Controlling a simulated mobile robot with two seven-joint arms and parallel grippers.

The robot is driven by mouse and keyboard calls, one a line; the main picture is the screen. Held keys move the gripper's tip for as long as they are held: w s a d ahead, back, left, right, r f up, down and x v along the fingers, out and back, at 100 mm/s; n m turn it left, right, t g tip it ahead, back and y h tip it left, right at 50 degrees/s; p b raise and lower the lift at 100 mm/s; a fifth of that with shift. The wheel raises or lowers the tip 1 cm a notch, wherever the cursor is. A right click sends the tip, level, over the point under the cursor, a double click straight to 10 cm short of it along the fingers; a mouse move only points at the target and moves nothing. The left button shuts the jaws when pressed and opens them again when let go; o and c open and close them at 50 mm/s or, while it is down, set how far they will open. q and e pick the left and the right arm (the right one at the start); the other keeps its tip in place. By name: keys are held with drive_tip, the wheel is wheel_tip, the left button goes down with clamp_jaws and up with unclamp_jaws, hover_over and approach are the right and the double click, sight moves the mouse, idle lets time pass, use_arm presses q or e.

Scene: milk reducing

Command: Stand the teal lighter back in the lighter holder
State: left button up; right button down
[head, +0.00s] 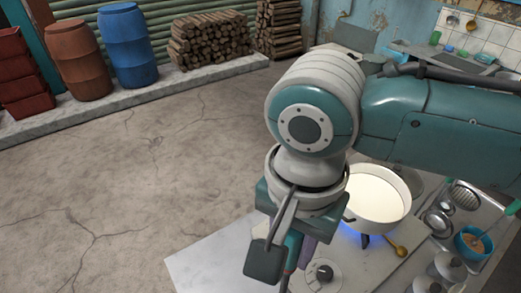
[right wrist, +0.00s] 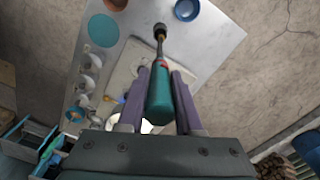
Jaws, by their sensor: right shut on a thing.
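The teal lighter (right wrist: 160,97) is between the two purple fingers of my right gripper (right wrist: 161,80) in the right wrist view. The gripper is shut on its body, and the dark metal neck points away toward the table. A blue round cup (right wrist: 187,9) near the top of that view looks like the lighter holder; it stands apart from the lighter, and I cannot tell for sure. In the head view my right gripper (head: 294,255) hangs over the table's near-left part, with the lighter mostly hidden behind it. My left gripper is not in view.
A white pot of milk (head: 375,197) stands over a blue flame just right of my right gripper. A brass ladle (head: 398,250), a blue bowl (head: 472,243) and metal cups are further right. A teal disc (right wrist: 103,30) lies on the table. The table's left corner (head: 200,268) is bare.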

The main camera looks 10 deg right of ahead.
drive_tip(key=b, duration=0.5)
hover_over(284, 285)
drive_tip(key=shift+w+d+f, duration=0.15)
drive_tip(key=shift+f, duration=2.2)
drive_tip(key=shift+f+b, duration=1.15)
drive_tip(key=shift+f, duration=1.05)
drive_tip(key=shift+f+b, duration=1.3)
drive_tip(key=shift+f, duration=0.9)
drive_tip(key=c, duration=0.5)
unclamp_jaws()
wheel_tip(284, 285, up, 9)
drive_tip(key=shift+r+p, duration=0.15)
drive_tip(key=shift+p, duration=0.15)
drive_tip(key=shift+r, duration=0.35)
